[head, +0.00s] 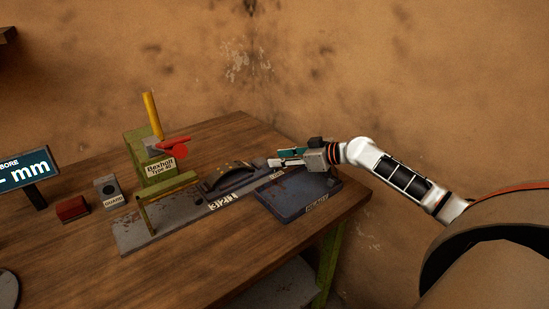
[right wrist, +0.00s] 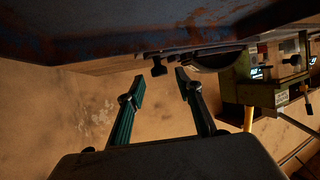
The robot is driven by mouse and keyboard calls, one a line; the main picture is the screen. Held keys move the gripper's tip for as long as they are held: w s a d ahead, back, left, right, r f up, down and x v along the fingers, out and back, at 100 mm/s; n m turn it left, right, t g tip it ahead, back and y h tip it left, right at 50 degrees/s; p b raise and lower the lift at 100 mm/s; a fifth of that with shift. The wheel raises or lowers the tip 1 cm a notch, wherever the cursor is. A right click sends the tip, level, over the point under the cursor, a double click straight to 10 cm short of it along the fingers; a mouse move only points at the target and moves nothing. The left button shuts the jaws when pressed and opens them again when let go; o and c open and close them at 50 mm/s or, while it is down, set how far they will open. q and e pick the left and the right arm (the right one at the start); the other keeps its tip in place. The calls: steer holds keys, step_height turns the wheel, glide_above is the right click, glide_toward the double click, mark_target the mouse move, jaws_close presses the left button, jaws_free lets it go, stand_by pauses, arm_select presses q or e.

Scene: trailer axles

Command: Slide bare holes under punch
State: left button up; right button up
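The punch (head: 150,160) is a green press with a yellow handle and a red lever, standing on a long grey base (head: 150,228) on the bench. A dark curved piece (head: 228,176) lies on the base to the right of the punch; no holes can be made out on it. My right gripper (head: 278,158) is near the base's right end, above the far side of the tray. In the right wrist view its two fingers (right wrist: 160,80) are apart and empty, with a small dark T-shaped knob (right wrist: 158,66) ahead between the tips. My left gripper is not in view.
A dark blue-grey tray (head: 300,203) lies at the bench's right edge, below my gripper. A red block (head: 71,209), a grey block with a dark hole (head: 109,191) and a display reading "mm" (head: 24,170) stand left. The front of the wooden bench (head: 205,262) is clear.

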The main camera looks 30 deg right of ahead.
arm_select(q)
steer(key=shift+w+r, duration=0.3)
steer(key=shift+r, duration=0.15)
arm_select(e)
steer(key=shift+x, duration=1.35)
steer(key=shift+r, duration=0.1)
jaws_close()
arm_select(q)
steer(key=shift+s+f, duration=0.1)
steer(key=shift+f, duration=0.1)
